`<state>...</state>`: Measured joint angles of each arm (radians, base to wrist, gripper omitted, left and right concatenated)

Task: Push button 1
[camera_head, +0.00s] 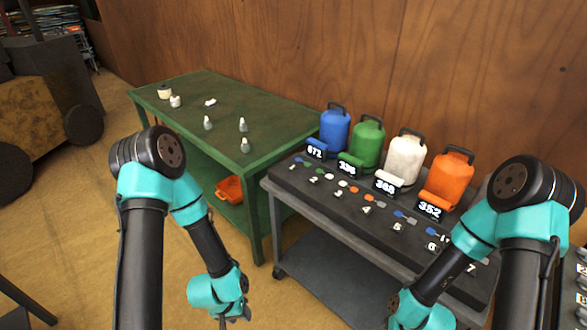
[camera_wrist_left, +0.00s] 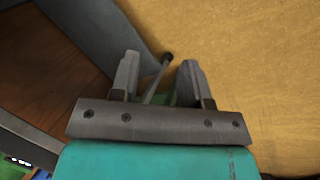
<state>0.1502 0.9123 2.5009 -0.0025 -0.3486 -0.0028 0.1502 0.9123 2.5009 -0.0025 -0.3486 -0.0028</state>
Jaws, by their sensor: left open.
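A dark panel on top of the grey cart (camera_head: 330,184) carries a row of white numbers, with 1 (camera_head: 292,167) at its far left end. Small coloured pieces lie beside the numbers; button 1 itself is too small to make out clearly. My left gripper (camera_head: 235,317) hangs low in front of the cart, below and left of the panel and apart from it. Its two fingers are spread and empty in the left wrist view (camera_wrist_left: 157,78). My right arm's wrist is at the bottom right, but its fingertips are out of frame.
Blue (camera_head: 335,130), green (camera_head: 368,143), white (camera_head: 405,157) and orange (camera_head: 449,178) canisters stand at the panel's back, with number displays before them. A green table (camera_head: 200,95) with small items is at left, an orange container (camera_head: 230,189) on its shelf. Floor in front is clear.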

